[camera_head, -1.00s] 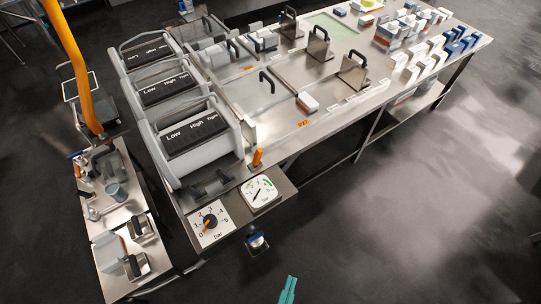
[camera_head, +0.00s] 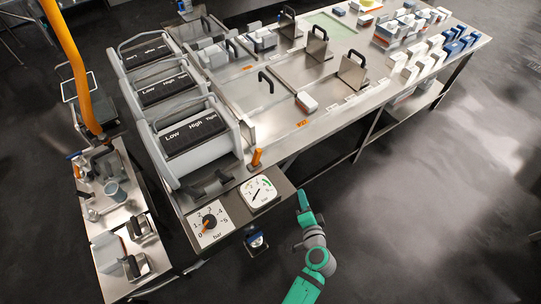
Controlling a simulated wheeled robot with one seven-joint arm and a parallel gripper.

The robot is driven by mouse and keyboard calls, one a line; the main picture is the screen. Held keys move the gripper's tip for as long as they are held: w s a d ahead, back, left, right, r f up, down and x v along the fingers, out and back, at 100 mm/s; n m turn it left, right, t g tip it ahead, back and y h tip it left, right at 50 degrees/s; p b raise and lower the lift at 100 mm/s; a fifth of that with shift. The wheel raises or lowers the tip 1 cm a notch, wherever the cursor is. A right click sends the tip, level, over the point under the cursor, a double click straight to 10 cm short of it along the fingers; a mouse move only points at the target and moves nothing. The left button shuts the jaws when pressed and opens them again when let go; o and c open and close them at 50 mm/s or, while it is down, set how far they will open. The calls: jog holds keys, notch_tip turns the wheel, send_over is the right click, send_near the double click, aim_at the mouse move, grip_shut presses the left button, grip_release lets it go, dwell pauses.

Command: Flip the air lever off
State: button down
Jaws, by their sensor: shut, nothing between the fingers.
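A small upright orange lever (camera_head: 257,157), which looks like the air lever, stands at the front edge of the steel bench. It is just above the white round-dial gauge (camera_head: 259,193). My gripper (camera_head: 301,196) is on the teal and grey arm that reaches up from the bottom of the picture. It appears to the right of the gauge and below and right of the orange lever, clear of both. Its fingers are small here and look closed, with nothing seen between them.
A square bar dial (camera_head: 211,224) with an orange pointer sits left of the gauge. Three grey units (camera_head: 196,139) marked Low and High stand behind. A small blue-topped item (camera_head: 256,242) is below the panel. The dark floor (camera_head: 410,225) to the right is clear.

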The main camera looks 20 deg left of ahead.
aim_at(257, 157)
jog(key=w+a+r+g+y, duration=0.2)
jog(key=w+a+r+y, duration=0.2)
jog(key=y, duration=0.4)
jog(key=w+r, duration=0.1)
jog(key=w, duration=0.1)
jog(key=shift+w+a+r+g+y, duration=0.2)
jog(key=shift+w+a+g+y, duration=0.1)
jog(key=shift+a+g+y, duration=0.1)
jog(key=x, duration=0.3)
jog(key=s+x, duration=0.1)
jog(key=x, duration=0.3)
jog(key=s+a+x, duration=0.1)
jog(key=x, duration=0.2)
jog(key=shift+w+a+r, duration=0.15)
jog(key=shift+w+a, duration=0.1)
jog(key=shift+a, duration=0.15)
jog(key=shift+s+a+r, duration=0.15)
jog(key=shift+s+a, duration=0.4)
jog(key=shift+w, duration=0.1)
